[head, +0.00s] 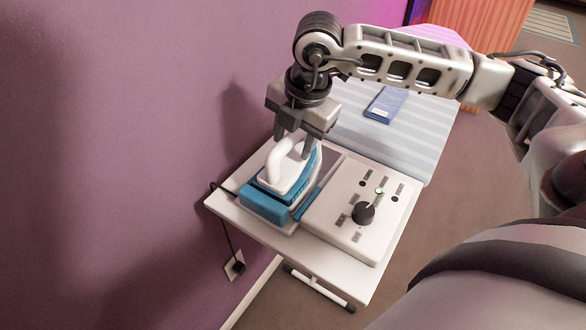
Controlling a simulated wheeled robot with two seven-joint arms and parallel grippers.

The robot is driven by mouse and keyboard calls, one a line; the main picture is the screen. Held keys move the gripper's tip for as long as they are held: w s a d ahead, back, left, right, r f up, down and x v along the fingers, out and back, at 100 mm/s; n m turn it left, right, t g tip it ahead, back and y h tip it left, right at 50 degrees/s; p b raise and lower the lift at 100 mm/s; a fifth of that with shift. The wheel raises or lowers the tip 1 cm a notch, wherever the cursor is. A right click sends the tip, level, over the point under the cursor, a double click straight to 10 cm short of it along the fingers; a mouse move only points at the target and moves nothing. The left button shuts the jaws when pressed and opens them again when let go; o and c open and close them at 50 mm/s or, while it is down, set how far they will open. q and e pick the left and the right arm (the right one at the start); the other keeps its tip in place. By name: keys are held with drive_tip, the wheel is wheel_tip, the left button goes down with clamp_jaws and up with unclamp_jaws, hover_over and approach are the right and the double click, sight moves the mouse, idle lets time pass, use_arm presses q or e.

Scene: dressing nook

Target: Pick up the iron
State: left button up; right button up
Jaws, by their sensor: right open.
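The iron (272,201) is blue and white with a white arched handle. It rests on a grey pad at the left of a small white table (283,234), close to the wall. My right gripper (295,143) points down over the iron's handle, its fingers open around or just beside the handle. The fingers partly hide the handle's far end, and I cannot tell whether they touch it. My left gripper is out of view.
A white control box (350,210) with a black knob stands right of the iron. Behind lies a striped ironing board (420,140) with a folded blue cloth (384,104). A cord runs to a wall socket (235,266). The purple wall is close on the left.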

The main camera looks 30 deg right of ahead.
clamp_jaws()
drive_tip(key=shift+r, duration=0.1)
idle(0.3)
